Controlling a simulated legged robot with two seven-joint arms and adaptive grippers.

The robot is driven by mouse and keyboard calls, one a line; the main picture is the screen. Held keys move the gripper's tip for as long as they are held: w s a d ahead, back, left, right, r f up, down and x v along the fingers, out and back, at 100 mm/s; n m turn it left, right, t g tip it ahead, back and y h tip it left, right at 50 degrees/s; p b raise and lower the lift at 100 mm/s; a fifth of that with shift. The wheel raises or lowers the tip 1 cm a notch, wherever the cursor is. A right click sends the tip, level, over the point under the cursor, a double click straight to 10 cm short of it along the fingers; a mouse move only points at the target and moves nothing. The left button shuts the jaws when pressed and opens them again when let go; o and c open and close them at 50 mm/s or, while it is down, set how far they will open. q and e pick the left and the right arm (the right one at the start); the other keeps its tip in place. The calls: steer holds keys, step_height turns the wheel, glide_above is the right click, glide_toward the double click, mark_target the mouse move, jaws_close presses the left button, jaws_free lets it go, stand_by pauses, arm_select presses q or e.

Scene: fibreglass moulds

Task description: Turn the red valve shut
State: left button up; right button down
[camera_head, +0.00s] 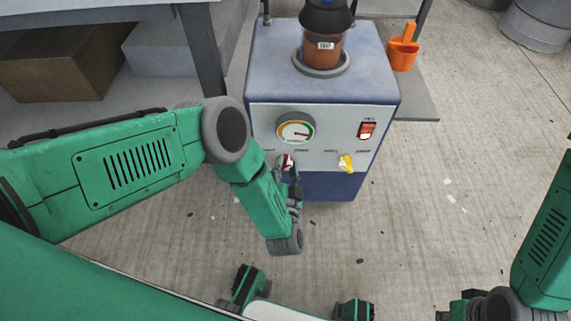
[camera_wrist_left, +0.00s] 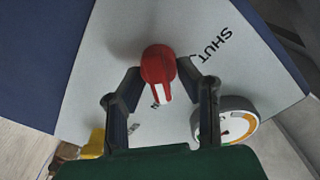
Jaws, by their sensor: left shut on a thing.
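The red valve (camera_wrist_left: 158,62) has a lever-shaped handle with a white stripe. It sits on the pale front panel of the blue machine. In the head view the red valve (camera_head: 287,161) shows only partly, behind my left gripper (camera_head: 289,174). In the wrist view my left gripper (camera_wrist_left: 160,76) has a finger on each side of the handle and is shut on it.
The panel of the machine (camera_head: 275,91) also bears a round gauge (camera_head: 295,131), a red switch (camera_head: 367,130) and a yellow valve (camera_head: 346,162). A brown-filled pot (camera_head: 324,57) stands on top. A shelf with boxes (camera_head: 62,68) stands at left.

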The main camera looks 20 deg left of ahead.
arm_select(q)
steer(key=n, duration=0.2)
steer(key=shift+d+n+p, duration=0.1)
steer(key=shift+n+p, duration=0.2)
steer(key=shift+p, duration=0.05)
steer(key=n, duration=0.3)
steer(key=shift+s+a+n+p, duration=0.1)
steer(key=shift+a+n+p, duration=0.2)
steer(key=shift+p, duration=0.1)
steer(key=n, duration=0.2)
steer(key=shift+n, duration=0.4)
steer(key=n+p, duration=0.1)
steer(key=n, duration=0.3)
steer(key=shift+f+n, duration=0.1)
steer(key=shift+n, duration=0.2)
steer(key=shift+s+a+f+n, duration=0.1)
steer(key=shift+a+n, duration=0.05)
steer(key=shift+n, duration=1.75)
steer(key=o, duration=1.1)
